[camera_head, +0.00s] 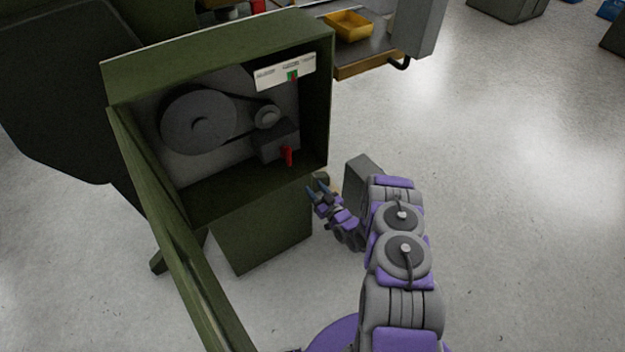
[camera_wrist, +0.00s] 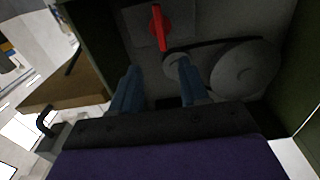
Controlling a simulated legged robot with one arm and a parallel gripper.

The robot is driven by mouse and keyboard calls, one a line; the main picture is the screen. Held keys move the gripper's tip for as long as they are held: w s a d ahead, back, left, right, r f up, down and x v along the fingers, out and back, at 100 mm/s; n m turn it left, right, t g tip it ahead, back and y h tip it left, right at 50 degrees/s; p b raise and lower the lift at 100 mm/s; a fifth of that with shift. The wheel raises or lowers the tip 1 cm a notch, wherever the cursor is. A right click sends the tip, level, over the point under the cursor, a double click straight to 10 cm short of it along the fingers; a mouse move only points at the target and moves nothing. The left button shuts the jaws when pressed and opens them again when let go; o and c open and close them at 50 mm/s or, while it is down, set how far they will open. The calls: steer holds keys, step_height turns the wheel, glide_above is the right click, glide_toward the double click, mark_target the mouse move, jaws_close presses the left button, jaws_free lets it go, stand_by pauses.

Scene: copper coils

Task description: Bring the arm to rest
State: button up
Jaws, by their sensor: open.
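My gripper (camera_head: 318,193) is open and empty in the head view, just right of the lower front edge of a green machine cabinet (camera_head: 220,55). My purple and grey arm bends up from the bottom of the picture. In the wrist view the two blue fingers of my gripper (camera_wrist: 158,92) stand apart with nothing between them. Beyond them are a red switch handle (camera_wrist: 160,27) and a grey pulley with a belt (camera_wrist: 245,65). The red handle also shows inside the cabinet in the head view (camera_head: 287,155), pointing down.
The cabinet's door (camera_head: 175,240) hangs open at the left. Inside are a large pulley (camera_head: 198,118) and a smaller one joined by a belt. A bench with a yellow tray (camera_head: 349,25) stands behind. The floor at the right (camera_head: 520,200) is clear.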

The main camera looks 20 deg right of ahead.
steer(key=w+d+r+g+h, duration=0.3)
steer(key=w+r+g, duration=0.2)
steer(key=r, duration=0.6)
steer(key=s+d+r+g+h, duration=0.1)
steer(key=s+r+g+h, duration=0.1)
steer(key=s+r, duration=0.3)
steer(key=s+r+g+h, duration=0.1)
steer(key=s+r+g, duration=0.15)
steer(key=r, duration=0.55)
steer(key=s+a+r+m+g, duration=0.1)
steer(key=s+a+r+g, duration=0.2)
steer(key=s, duration=1.2)
steer(key=s+a+r+m+g, duration=0.1)
steer(key=s+a+r+g, duration=0.2)
steer(key=s+r, duration=0.5)
steer(key=s+a+r+m+g, duration=0.1)
steer(key=s+a+r+g, duration=0.2)
steer(key=s, duration=2)
step_height(320, 180, up, 3)
steer(key=shift+s+a+f, duration=0.2)
steer(key=shift+s+a, duration=0.1)
steer(key=shift+s, duration=0.1)
steer(key=shift+g, duration=0.25)
